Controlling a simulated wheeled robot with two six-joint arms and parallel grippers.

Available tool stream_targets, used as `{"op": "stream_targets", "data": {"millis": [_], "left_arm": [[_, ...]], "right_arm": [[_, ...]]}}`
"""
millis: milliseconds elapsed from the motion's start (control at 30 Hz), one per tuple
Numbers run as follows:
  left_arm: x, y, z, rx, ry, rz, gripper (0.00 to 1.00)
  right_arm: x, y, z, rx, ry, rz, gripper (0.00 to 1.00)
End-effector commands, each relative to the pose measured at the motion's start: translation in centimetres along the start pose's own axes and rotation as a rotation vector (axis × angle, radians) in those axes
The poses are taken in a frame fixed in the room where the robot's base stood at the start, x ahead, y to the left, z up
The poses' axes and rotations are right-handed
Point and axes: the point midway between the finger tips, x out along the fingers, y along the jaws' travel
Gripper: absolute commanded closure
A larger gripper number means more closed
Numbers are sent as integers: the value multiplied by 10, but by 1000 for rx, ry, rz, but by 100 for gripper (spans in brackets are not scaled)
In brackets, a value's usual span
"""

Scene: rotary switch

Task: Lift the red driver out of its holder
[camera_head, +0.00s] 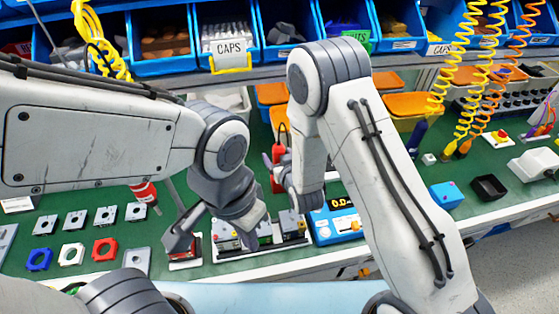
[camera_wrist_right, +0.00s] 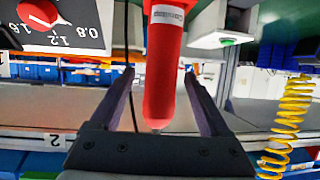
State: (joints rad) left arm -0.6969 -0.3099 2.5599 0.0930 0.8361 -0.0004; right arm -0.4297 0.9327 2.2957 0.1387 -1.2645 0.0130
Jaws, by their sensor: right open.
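The red driver (camera_head: 278,152) stands upright behind the row of modules in the head view, partly covered by my right gripper (camera_head: 277,178). In the right wrist view the driver (camera_wrist_right: 165,75) shows large, with a pale label and a narrowed end. It lies between the two fingers of my right gripper (camera_wrist_right: 160,100), which is open, with gaps visible on both sides of the driver. The holder cannot be made out clearly. My left gripper (camera_head: 212,232) is pointing down near the front row of modules, its fingers spread apart, with nothing seen between them.
Small modules on a white tray (camera_head: 290,242) and a blue meter (camera_head: 338,226) stand close to my grippers. A red-and-white item (camera_head: 145,192) is at the left. Square plates and coloured nuts lie left. Blue bins (camera_head: 160,68) line the back; yellow coiled cords (camera_head: 440,95) hang right.

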Motion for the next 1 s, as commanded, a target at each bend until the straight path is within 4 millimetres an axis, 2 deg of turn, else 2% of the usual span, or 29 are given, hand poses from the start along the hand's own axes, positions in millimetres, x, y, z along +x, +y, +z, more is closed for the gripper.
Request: {"op": "stream_targets", "data": {"millis": [100, 267, 300, 333, 767, 1000], "left_arm": [[0, 0, 0, 0, 0, 0, 100], [0, 0, 0, 0, 0, 0, 100], [0, 0, 0, 0, 0, 0, 100], [0, 0, 0, 0, 0, 0, 100], [1, 0, 0, 0, 0, 0, 100], [4, 0, 0, 0, 0, 0, 100]], "right_arm": [[0, 0, 0, 0, 0, 0, 20], [0, 0, 0, 0, 0, 0, 81], [0, 0, 0, 0, 0, 0, 97], [0, 0, 0, 0, 0, 0, 100], [-1, 0, -4, 1, 5, 0, 100], [-9, 0, -24, 1, 7, 0, 100]]}}
